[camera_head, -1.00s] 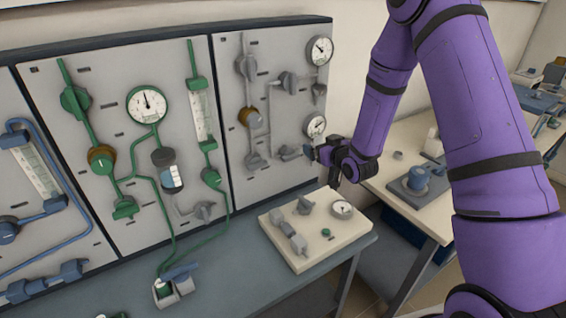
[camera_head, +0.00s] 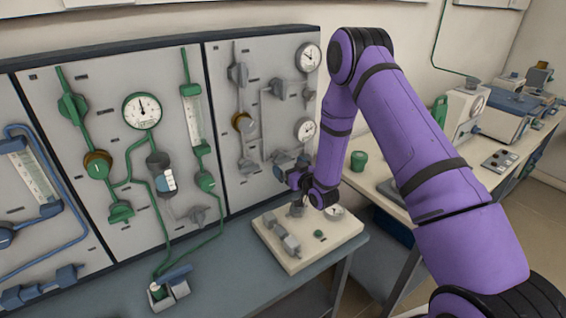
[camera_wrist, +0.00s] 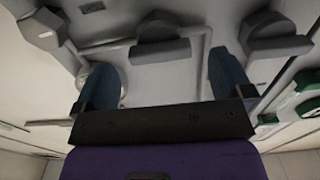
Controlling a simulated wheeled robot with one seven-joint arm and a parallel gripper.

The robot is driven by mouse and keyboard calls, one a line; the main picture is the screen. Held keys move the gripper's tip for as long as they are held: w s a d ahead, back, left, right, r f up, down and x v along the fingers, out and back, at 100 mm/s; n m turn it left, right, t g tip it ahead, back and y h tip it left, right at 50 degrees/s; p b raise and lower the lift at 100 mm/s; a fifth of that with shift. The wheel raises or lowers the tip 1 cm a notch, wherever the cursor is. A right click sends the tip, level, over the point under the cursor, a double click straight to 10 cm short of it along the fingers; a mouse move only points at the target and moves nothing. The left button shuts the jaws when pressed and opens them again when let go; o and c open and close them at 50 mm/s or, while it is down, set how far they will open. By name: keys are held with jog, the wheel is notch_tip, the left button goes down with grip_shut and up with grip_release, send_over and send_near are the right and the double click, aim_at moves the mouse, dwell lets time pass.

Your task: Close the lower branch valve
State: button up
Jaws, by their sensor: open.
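The lower branch valve is a grey lever-type handle on the grey pipework of the right-hand panel, below the lower gauge. In the wrist view a grey valve handle (camera_wrist: 160,50) lies ahead, between my two blue fingers. I take it to be the lower branch valve. My gripper (camera_wrist: 162,82) is open, with a finger on each side of that handle; contact cannot be told. In the head view my gripper (camera_head: 288,168) is at the lower right of the panel and mostly hides this valve. The upper branch valve (camera_head: 278,90) is higher on the same panel.
The lower gauge (camera_head: 304,130) is just above my gripper. A cream board with fittings (camera_head: 285,262) stands on the bench below it. In the wrist view another grey handle (camera_wrist: 280,40) is close to the right finger. Green pipework (camera_head: 140,160) fills the panel to the left.

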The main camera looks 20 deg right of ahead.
aim_at(284, 162)
jog(key=shift+x, duration=2)
jog(key=c, duration=0.9)
